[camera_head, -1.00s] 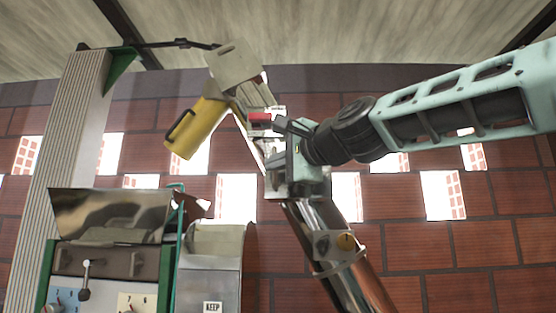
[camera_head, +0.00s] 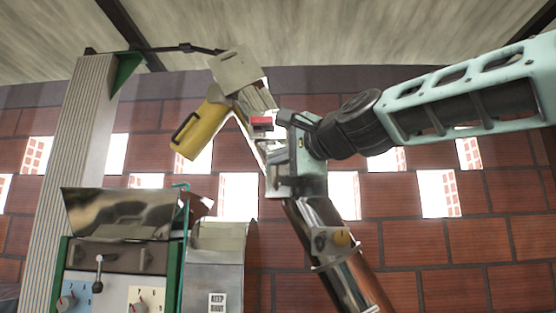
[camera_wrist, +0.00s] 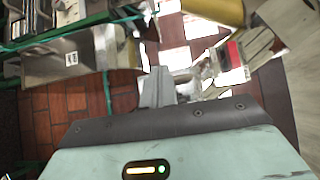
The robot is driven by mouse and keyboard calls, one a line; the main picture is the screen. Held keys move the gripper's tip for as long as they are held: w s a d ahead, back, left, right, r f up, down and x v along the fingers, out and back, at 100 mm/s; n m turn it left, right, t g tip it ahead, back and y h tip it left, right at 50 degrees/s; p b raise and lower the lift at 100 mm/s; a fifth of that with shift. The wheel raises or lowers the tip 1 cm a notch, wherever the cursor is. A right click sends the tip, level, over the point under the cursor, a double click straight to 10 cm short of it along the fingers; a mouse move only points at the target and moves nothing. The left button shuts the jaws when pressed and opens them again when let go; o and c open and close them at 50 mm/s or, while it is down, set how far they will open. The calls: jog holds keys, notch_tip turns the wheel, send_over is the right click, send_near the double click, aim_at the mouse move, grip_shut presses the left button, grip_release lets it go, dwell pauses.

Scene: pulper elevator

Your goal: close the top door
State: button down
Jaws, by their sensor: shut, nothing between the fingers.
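A pale flat plate (camera_head: 236,70), which looks like the top door, stands tilted at the head of the slanted metal elevator tube (camera_head: 345,265). A pale panel, probably the same plate, shows at the upper right of the wrist view (camera_wrist: 296,22). A yellow chute (camera_head: 203,130) hangs below it on the left and also shows in the wrist view (camera_wrist: 215,10). My gripper (camera_head: 282,182) is just in front of the upper tube, below and right of the plate. Its fingers (camera_wrist: 160,78) look shut and empty, apart from the plate. My wrist partly hides the tube.
A red box (camera_head: 262,123) sits on the elevator head, close to my wrist. A machine with a shiny hopper (camera_head: 120,213) and knobs stands at the lower left, beside a ribbed column (camera_head: 75,160). A brick wall (camera_head: 470,240) with bright openings lies behind.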

jog(key=s+d+b, duration=0.1)
jog(key=s, duration=0.7)
jog(key=shift+s+d+b, duration=0.25)
jog(key=shift+s+b, duration=0.1)
jog(key=shift+s, duration=0.05)
jog(key=s+f+n+g+h+b, duration=0.2)
jog(key=s+f+n+g, duration=0.15)
jog(key=f, duration=1.55)
jog(key=s+f+n+g+h+b, duration=0.25)
jog(key=f+n+g, duration=0.2)
jog(key=f, duration=1.35)
jog(key=s+d+f+n+g+h+b, duration=0.1)
jog(key=s+d+f+n+g+h, duration=0.1)
jog(key=f, duration=0.6)
jog(key=s+d+f+n+g+h+b, duration=0.1)
jog(key=s+d+f+n+h, duration=0.1)
jog(key=s+d+f+n, duration=0.2)
jog(key=s+d+f+n+g+h+b, duration=0.2)
jog(key=s+d+f, duration=0.5)
jog(key=s+f, duration=0.4)
notch_tip(320, 180, down, 3)
jog(key=shift+d+r+n+g, duration=0.1)
jog(key=shift+d+n+g, duration=0.25)
jog(key=shift+n, duration=0.55)
